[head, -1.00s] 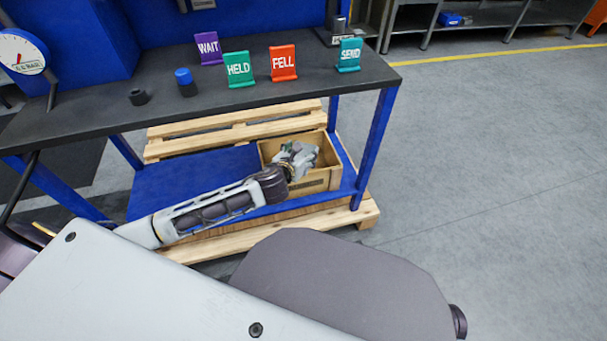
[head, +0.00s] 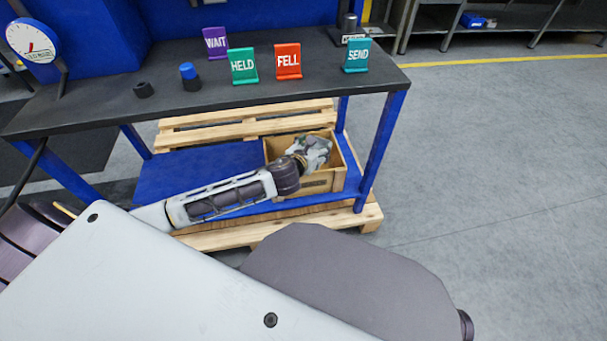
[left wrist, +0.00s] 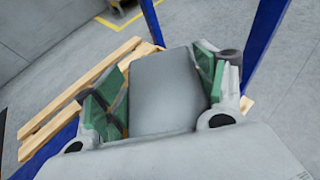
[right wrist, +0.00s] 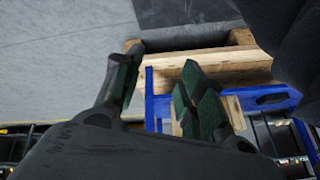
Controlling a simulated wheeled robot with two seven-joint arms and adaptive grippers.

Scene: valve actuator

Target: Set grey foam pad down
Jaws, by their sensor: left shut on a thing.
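The grey foam pad (left wrist: 166,92) is a flat grey block in the left wrist view, held between the green finger pads of my left gripper (left wrist: 160,88). In the head view my left gripper (head: 312,152) is over the open wooden box (head: 325,184) on the blue lower shelf, and the pad cannot be made out there. Whether the pad touches anything beneath it is hidden. My right gripper (right wrist: 162,78) shows only in the right wrist view, its fingers apart with nothing between them.
The blue lower shelf (head: 190,172) is bare left of the box. A blue table leg (head: 380,150) stands just right of the box. Wooden pallets (head: 235,236) lie around the shelf.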

